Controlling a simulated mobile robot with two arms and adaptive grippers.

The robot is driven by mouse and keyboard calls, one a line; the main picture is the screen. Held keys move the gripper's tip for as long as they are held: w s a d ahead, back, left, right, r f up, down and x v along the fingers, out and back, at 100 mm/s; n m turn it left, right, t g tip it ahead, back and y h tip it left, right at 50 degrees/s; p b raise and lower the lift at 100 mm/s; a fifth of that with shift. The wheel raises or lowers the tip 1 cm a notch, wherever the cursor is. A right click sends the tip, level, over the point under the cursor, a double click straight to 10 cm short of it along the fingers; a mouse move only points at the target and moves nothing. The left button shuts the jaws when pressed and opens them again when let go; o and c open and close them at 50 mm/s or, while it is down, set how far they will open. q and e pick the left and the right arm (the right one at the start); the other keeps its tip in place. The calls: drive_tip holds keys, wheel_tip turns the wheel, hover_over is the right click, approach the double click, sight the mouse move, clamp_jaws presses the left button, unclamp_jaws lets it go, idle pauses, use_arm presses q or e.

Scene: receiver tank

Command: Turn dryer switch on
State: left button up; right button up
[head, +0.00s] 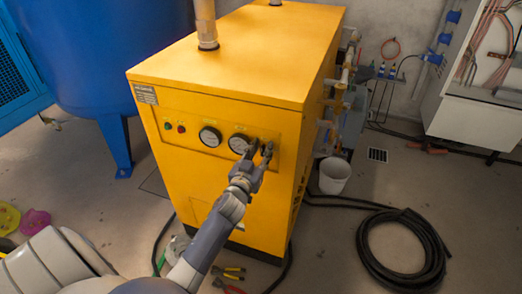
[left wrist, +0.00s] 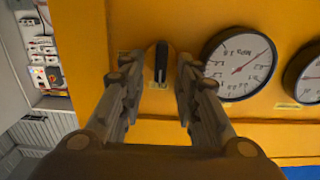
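The dryer is a yellow cabinet (head: 225,75) in the middle of the head view. Its front panel has two round gauges (head: 210,136) and small green and red lights. The dryer switch (left wrist: 161,62) is a black rotary knob, seen in the left wrist view beside the gauges. In the head view my gripper hides it. My left gripper (head: 260,152) is at the right part of the panel. In the left wrist view its two fingers (left wrist: 158,75) are apart, one on each side of the knob, with visible gaps. Contact with the panel cannot be told. My right gripper is not in view.
A blue tank (head: 100,50) stands left of the dryer. Pipes and valves run along the dryer's right side, near a white bucket (head: 334,175). A coiled black hose (head: 370,240) and pliers (head: 229,280) lie on the floor. A white electrical cabinet (head: 470,115) is at the right.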

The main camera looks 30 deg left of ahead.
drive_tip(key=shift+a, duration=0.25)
use_arm(q)
clamp_jaws()
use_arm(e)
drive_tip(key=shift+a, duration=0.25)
use_arm(q)
drive_tip(key=shift+w+m, duration=0.1)
drive_tip(key=shift+m, duration=0.3)
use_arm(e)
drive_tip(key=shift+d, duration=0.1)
use_arm(q)
drive_tip(key=m, duration=0.2)
drive_tip(key=shift+d+m, duration=0.2)
drive_tip(key=shift+m, duration=0.2)
drive_tip(key=shift+w+d+f+m+b, duration=0.1)
drive_tip(key=shift+d+f+m+b, duration=0.15)
drive_tip(key=shift+m, duration=2.15)
drive_tip(key=shift+d+f+m+b, duration=0.1)
drive_tip(key=shift+f+m+b, duration=0.15)
drive_tip(key=shift+m, duration=2.15)
drive_tip(key=shift+w+d+f+m+b, duration=0.1)
drive_tip(key=shift+d+f+m+b, duration=0.15)
drive_tip(key=shift+m, duration=2.15)
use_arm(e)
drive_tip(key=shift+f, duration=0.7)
use_arm(q)
drive_tip(key=shift+f, duration=0.1)
